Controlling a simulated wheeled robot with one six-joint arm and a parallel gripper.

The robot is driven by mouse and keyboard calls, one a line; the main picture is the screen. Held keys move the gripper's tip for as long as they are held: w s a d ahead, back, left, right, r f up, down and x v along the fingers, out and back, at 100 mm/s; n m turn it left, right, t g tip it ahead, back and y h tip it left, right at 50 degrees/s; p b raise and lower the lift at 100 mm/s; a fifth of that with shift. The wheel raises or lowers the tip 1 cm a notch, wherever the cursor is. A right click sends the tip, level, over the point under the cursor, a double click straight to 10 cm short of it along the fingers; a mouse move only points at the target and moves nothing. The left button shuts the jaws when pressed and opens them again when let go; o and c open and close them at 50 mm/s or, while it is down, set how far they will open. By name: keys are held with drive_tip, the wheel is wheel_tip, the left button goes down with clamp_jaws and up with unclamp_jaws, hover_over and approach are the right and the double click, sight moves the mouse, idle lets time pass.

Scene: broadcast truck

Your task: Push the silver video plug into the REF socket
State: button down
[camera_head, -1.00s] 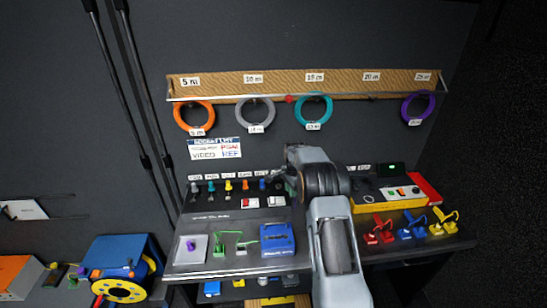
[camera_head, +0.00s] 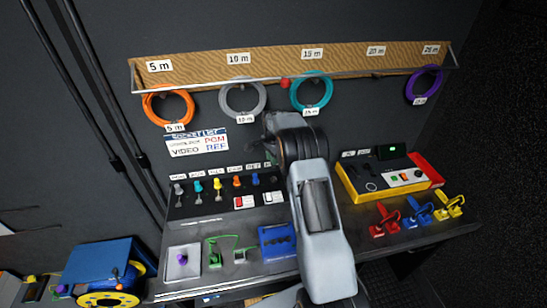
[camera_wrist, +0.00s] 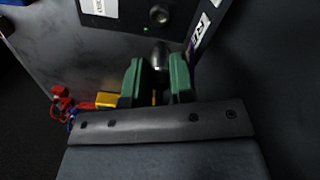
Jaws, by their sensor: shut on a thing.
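In the wrist view my gripper (camera_wrist: 158,70) has its two green fingers closed on the silver video plug (camera_wrist: 160,53). The plug's metal end shows between and just beyond the fingertips. A round socket (camera_wrist: 159,15) in a dark panel lies straight ahead of the plug, with a small dark gap between them in the picture. A white label (camera_wrist: 200,28), partly cut off and turned sideways, seems to begin "RE" and sits right of the socket. In the head view my arm hides the gripper, plug and socket.
A small green light (camera_wrist: 145,29) is near the socket. In the head view, a row of coloured plugs (camera_head: 217,185) stands left of my arm. A yellow and red box (camera_head: 435,180) and several coloured clamps (camera_head: 417,212) are to its right. Coiled cables (camera_head: 243,98) hang above.

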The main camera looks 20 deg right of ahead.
drive_tip(key=shift+f+b, duration=2.1)
drive_tip(key=shift+f, duration=0.8)
drive_tip(key=shift+f+b, duration=1.15)
idle(0.4)
drive_tip(key=c, duration=0.9)
unclamp_jaws()
drive_tip(key=shift+r, duration=0.1)
wheel_tip(320, 180, up, 14)
drive_tip(key=shift+f+b, duration=0.2)
drive_tip(key=shift+b, duration=0.6)
